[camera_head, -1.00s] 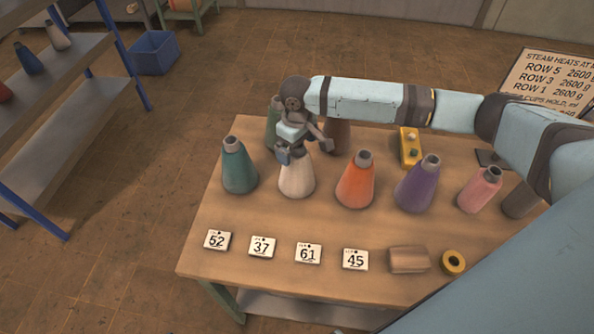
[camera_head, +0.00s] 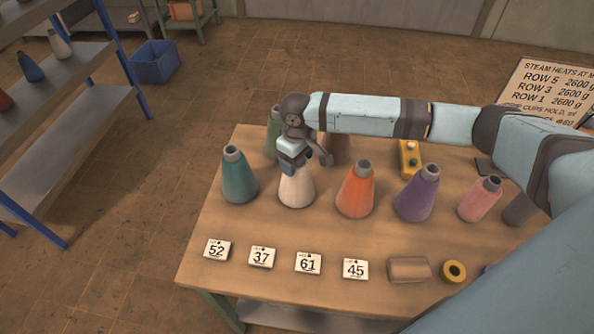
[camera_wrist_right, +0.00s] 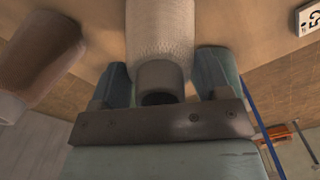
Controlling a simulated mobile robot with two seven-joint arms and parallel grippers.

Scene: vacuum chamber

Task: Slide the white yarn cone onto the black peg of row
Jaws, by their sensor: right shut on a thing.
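The white yarn cone (camera_head: 297,190) stands upright on the wooden table, between the teal cone and the orange cone. My right gripper (camera_head: 296,166) is at its top, shut on its narrow neck. In the right wrist view the white cone (camera_wrist_right: 160,35) and its grey tube end lie between the two fingers of my right gripper (camera_wrist_right: 163,82). The cone's base appears to rest on the table. The black peg does not show in any view. My left gripper is out of view.
Close by stand a teal cone (camera_head: 239,178), an orange cone (camera_head: 355,192), a purple cone (camera_head: 416,195) and a pink cone (camera_head: 480,200). A green cone (camera_head: 273,140) and a brown one (camera_head: 338,147) are behind. Number cards, including 37 (camera_head: 262,257), lie in front.

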